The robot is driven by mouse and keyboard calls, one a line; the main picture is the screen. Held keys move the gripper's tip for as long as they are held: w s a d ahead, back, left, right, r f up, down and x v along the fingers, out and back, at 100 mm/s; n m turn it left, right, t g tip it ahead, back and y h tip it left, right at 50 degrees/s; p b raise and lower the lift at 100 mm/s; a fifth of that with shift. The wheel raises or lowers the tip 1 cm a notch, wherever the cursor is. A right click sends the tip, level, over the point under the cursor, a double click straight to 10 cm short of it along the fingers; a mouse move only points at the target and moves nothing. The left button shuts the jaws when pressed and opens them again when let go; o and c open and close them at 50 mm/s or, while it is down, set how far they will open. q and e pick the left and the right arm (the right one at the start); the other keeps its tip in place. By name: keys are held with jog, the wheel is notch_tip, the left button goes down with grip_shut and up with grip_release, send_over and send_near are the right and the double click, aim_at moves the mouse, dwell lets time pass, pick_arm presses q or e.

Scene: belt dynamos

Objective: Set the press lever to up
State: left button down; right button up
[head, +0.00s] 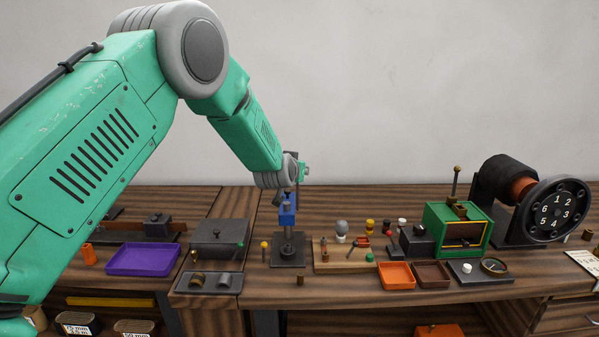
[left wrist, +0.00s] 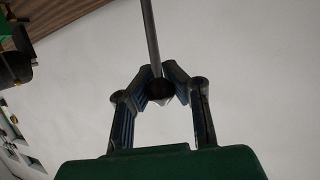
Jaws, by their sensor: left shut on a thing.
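The press (head: 287,212) has a blue head on a dark post and a square dark base, near the middle of the bench in the head view. My left arm reaches over from the left, and its hand is just above the press, covering its top. In the left wrist view my left gripper (left wrist: 160,88) is shut around the dark end of a thin grey rod (left wrist: 149,35), which looks like the press lever. The lever's angle at the press is hard to tell in the head view. My right gripper is not in view.
A wooden board (head: 330,262) with small parts is right of the press. A dark box (head: 218,238) and a purple tray (head: 146,259) are to its left. A green box (head: 455,232) and a numbered wheel (head: 556,211) stand further right. The wall behind is bare.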

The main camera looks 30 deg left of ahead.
pick_arm(q)
jog(key=shift+w+a+r, duration=0.15)
jog(key=shift+w+r, duration=0.05)
jog(key=shift+r, duration=0.2)
jog(key=c, duration=1.4)
grip_release()
jog(key=shift+s, duration=0.1)
jog(key=shift+o, duration=0.2)
jog(key=shift+s, duration=0.2)
jog(key=shift+f, duration=0.1)
jog(key=v, duration=1.2)
jog(key=shift+f, duration=0.1)
